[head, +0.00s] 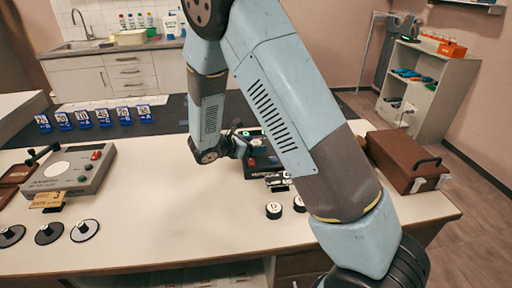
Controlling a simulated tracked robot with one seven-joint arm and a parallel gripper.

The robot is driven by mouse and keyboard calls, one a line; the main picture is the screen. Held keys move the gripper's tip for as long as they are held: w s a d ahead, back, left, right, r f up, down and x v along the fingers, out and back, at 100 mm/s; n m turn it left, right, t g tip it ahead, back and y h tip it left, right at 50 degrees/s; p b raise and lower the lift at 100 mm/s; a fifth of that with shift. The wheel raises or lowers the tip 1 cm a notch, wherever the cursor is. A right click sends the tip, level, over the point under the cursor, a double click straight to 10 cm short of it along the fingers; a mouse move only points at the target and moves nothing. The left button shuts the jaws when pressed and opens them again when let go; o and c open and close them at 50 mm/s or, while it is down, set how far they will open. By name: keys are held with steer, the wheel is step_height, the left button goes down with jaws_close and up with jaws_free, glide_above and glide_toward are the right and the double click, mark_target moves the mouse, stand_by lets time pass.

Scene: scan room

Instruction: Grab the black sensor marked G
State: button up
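I cannot make out a letter G on anything in the head view. Two small round pieces with white tops and black sides, one marked like a D (273,210) and one beside it (299,203), stand at the table's front middle. Three round discs with knobs, two dark (12,236) (48,233) and one pale with a dark rim (84,230), lie at the front left. My gripper (241,146) is over the middle of the table, beside a dark device with a green light (262,150). My arm hides part of that device. The fingers are too small to read.
A grey console (70,171) stands on the white table (180,215) at left, with a yellow card (46,200) before it. Several blue marked holders (103,117) line the dark back strip. A brown case (402,160) stands at right. The table's front left middle is clear.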

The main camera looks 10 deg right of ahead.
steer(key=shift+r, duration=0.1)
steer(key=c, duration=1.1)
